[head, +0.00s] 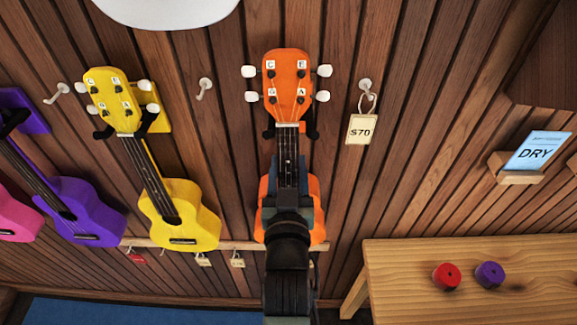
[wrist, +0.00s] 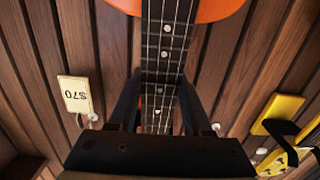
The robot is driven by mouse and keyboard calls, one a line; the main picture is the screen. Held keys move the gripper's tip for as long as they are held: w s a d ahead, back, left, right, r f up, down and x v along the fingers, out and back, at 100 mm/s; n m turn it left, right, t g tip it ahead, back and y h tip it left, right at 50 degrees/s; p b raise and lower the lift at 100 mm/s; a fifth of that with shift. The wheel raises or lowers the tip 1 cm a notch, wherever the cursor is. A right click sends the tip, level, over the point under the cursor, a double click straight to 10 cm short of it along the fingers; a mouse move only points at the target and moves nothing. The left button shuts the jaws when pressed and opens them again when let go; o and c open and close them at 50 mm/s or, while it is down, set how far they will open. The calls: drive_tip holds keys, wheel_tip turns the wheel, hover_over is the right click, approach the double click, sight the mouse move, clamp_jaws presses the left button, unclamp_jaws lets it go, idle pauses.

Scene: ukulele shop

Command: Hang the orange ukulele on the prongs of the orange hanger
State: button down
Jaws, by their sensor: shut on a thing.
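The orange ukulele (head: 290,75) is upright against the slatted wall, headstock up, with its body partly hidden behind my arm. My gripper (head: 288,195) is shut on its neck; the wrist view shows a finger on each side of the fretboard (wrist: 165,45). The black prongs of the orange hanger (head: 312,132) show on both sides of the neck, just under the headstock. The hanger's plate is mostly hidden behind the ukulele. I cannot tell whether the headstock touches the prongs.
A yellow ukulele (head: 178,213) hangs on the left, with purple (head: 85,210) and pink ones beyond. A hook with a $70 tag (head: 360,129) is right of the headstock.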

drive_tip(key=shift+f+b, duration=0.65)
drive_tip(key=shift+f, duration=0.25)
drive_tip(key=shift+s+a+f+b, duration=0.15)
drive_tip(key=shift+f+b, duration=0.15)
drive_tip(key=shift+f, duration=0.15)
drive_tip(key=shift+w+d+r, duration=0.3)
drive_tip(key=shift+d+r, duration=0.25)
drive_tip(key=shift+r, duration=0.15)
idle(1.1)
drive_tip(key=shift+s+a+f, duration=0.1)
drive_tip(key=shift+a+f, duration=0.05)
drive_tip(key=shift+a, duration=0.05)
idle(0.7)
